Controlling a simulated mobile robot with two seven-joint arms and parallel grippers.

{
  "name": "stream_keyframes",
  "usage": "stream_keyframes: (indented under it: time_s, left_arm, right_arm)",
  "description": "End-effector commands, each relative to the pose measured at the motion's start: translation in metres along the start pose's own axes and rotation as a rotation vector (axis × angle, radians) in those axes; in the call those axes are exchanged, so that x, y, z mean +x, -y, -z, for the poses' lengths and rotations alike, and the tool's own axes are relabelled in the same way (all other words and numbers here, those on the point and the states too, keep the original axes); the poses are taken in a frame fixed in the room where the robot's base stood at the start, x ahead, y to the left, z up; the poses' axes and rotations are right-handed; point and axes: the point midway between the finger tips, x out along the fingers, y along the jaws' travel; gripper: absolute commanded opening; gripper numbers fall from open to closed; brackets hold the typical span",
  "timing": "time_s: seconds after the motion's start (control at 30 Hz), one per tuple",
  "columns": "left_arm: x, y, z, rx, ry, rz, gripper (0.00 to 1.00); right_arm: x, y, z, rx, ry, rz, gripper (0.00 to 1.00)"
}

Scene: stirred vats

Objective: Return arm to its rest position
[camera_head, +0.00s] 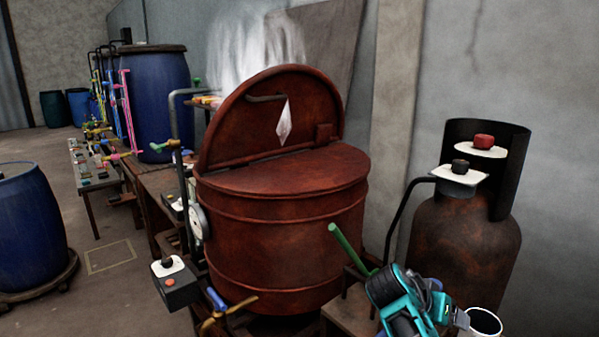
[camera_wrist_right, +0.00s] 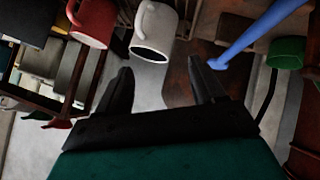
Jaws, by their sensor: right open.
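My right arm (camera_head: 405,303), teal and black, shows at the lower right of the head view, in front of the rusty vat and the gas cylinder. In the right wrist view my right gripper (camera_wrist_right: 161,66) has its two dark fingers spread, with nothing between them. A white mug (camera_wrist_right: 154,32) lies beyond the fingertips, apart from them. My left arm and gripper are not in view.
A rusty vat (camera_head: 280,235) has its lid half raised. A gas cylinder (camera_head: 463,245) stands right of it. A green rod (camera_head: 350,248) slants beside my arm. The wrist view shows a red mug (camera_wrist_right: 92,22), a green mug (camera_wrist_right: 287,54) and a blue rod (camera_wrist_right: 262,30).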

Motion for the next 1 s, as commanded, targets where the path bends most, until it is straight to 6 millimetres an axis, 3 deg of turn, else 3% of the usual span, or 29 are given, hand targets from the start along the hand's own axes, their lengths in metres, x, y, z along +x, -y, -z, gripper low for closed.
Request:
stream_keyframes:
  time_s: [0.03,0.2,0.4,0.5,0.7,0.97,1.0]
  left_arm:
    - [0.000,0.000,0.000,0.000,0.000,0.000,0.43]
    - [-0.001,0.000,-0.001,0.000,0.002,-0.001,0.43]
    - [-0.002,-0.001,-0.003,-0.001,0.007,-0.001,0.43]
    - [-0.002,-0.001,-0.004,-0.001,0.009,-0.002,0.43]
    - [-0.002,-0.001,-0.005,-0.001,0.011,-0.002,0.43]
    - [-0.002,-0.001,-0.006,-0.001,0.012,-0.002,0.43]
    - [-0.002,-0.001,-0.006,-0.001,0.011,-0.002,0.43]
  right_arm:
    - [0.009,-0.005,-0.029,-0.047,0.038,0.043,0.68]
    - [0.017,-0.025,-0.110,-0.207,0.136,0.213,0.68]
    - [-0.001,-0.062,-0.190,-0.388,0.201,0.427,0.68]
    - [-0.017,-0.080,-0.216,-0.463,0.211,0.521,0.68]
    - [-0.048,-0.108,-0.249,-0.569,0.213,0.661,0.68]
    - [-0.088,-0.138,-0.274,-0.671,0.199,0.809,0.68]
    - [-0.081,-0.128,-0.273,-0.659,0.175,0.812,0.68]
